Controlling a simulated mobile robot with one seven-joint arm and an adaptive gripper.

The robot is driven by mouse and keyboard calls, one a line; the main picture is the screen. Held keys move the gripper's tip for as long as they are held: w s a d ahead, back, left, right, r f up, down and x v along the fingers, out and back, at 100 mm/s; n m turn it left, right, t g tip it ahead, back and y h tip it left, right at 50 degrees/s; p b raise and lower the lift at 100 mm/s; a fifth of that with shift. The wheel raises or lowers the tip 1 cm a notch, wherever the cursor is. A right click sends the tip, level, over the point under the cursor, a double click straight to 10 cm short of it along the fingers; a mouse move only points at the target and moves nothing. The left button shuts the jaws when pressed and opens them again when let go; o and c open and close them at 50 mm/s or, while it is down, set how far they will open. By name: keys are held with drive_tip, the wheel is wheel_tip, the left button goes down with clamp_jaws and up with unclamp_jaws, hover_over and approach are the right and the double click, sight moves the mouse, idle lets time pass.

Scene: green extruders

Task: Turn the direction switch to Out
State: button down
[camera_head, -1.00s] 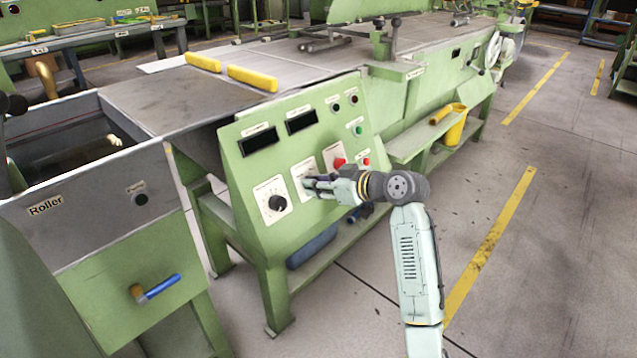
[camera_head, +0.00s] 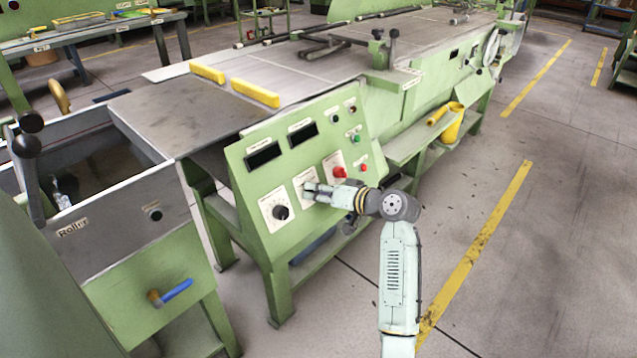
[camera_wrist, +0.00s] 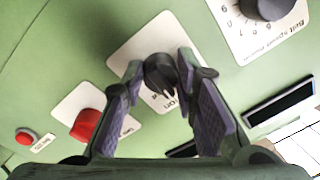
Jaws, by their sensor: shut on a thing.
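The direction switch is a small black knob (camera_wrist: 161,74) on a white label plate (camera_wrist: 128,45) on the sloped green control panel (camera_head: 240,165). In the wrist view, my gripper (camera_wrist: 160,66) has one finger on each side of this knob and is shut on it. Only part of the plate's lettering shows, and I cannot read the Out mark or tell which way the knob points. In the head view, my gripper (camera_head: 308,190) reaches the panel from the right and hides the knob.
A black speed dial (camera_head: 280,212) sits left of the switch, also in the wrist view (camera_wrist: 268,6). A red knob (camera_head: 339,172) and a small red button (camera_head: 364,168) sit to its right. Dark displays (camera_head: 264,155) are above. Floor is clear at right.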

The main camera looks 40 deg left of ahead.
drive_tip(key=m+p, duration=0.1)
drive_tip(key=p, duration=0.1)
drive_tip(key=m+p, duration=0.1)
drive_tip(key=m, duration=0.1)
drive_tip(key=shift+r+m+p, duration=0.3)
drive_tip(key=shift+p, duration=0.05)
drive_tip(key=shift+f+m+p, duration=0.2)
drive_tip(key=shift+m+p, duration=1.45)
drive_tip(key=shift+m, duration=0.15)
drive_tip(key=c, duration=1.3)
unclamp_jaws()
drive_tip(key=shift+d, duration=0.1)
drive_tip(key=v, duration=1.1)
drive_tip(key=shift+s+d, duration=0.2)
drive_tip(key=shift+d, duration=0.25)
